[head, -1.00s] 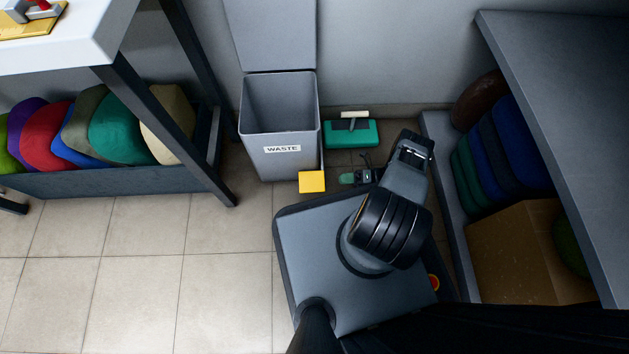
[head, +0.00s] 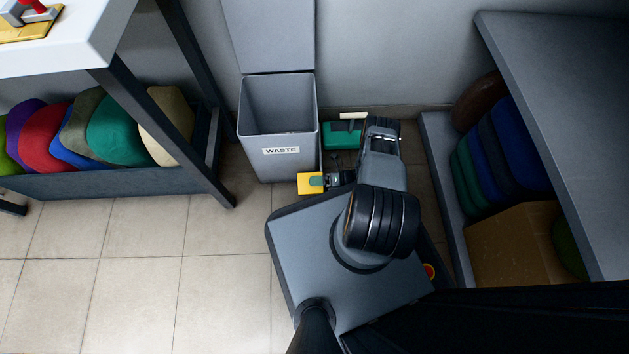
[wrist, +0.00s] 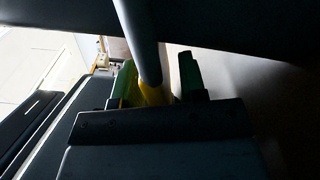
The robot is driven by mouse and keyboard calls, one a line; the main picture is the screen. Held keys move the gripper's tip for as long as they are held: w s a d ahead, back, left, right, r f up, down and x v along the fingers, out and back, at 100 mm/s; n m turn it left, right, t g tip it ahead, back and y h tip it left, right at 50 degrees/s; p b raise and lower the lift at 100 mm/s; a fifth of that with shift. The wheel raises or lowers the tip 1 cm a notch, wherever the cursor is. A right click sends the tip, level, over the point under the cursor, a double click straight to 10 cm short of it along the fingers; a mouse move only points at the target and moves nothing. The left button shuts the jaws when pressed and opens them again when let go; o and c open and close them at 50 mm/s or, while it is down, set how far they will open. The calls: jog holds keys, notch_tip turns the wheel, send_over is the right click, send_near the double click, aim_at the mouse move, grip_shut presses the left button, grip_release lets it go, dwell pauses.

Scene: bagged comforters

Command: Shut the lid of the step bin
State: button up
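The grey step bin (head: 281,165), labelled WASTE, stands against the wall in the head view. Its lid (head: 268,35) is up, upright behind the open top. A yellow pedal (head: 306,183) sits low at the bin's front right corner. My gripper (head: 324,180) is low beside the bin, its tips at the pedal's right side. In the wrist view my gripper (wrist: 160,85) shows two green-tipped fingers apart, with a grey rod (wrist: 142,40) and a yellow part (wrist: 154,95) between them. I cannot tell whether they touch.
A green and white box-like thing (head: 338,137) is on the floor behind my arm. A rack of coloured bundles (head: 120,130) under a white table stands left. A grey shelf (head: 560,100) with bundles and a cardboard box (head: 515,245) stands right. The floor (head: 135,240) front left is clear.

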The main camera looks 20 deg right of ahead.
jog(key=shift+c, duration=0.4)
grip_shut()
